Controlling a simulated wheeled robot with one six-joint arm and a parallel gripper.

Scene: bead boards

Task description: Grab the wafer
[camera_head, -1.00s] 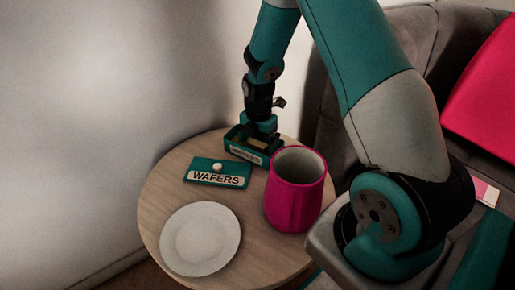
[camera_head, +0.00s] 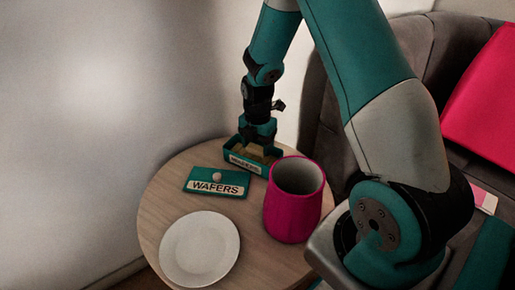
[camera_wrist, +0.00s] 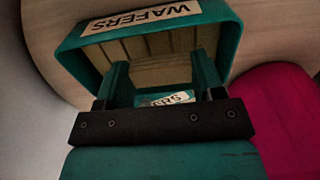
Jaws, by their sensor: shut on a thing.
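My gripper (camera_head: 258,140) points down into an open teal tin (camera_head: 246,166) labelled WAFERS, at the back of the round table. In the wrist view, the two fingers (camera_wrist: 163,78) are spread at a set width inside the tin (camera_wrist: 228,42), shut on a wafer. A pale tan, lined surface (camera_wrist: 150,62) shows inside the tin beyond the fingers. The held wafer's outline is mostly hidden by the fingers and palm. A partial label (camera_wrist: 166,98) shows between the fingers.
A pink mug (camera_head: 292,215) stands close on the tin's right. An empty white plate (camera_head: 200,248) lies at the front. A wall borders the left; a grey sofa (camera_head: 340,95) stands behind right.

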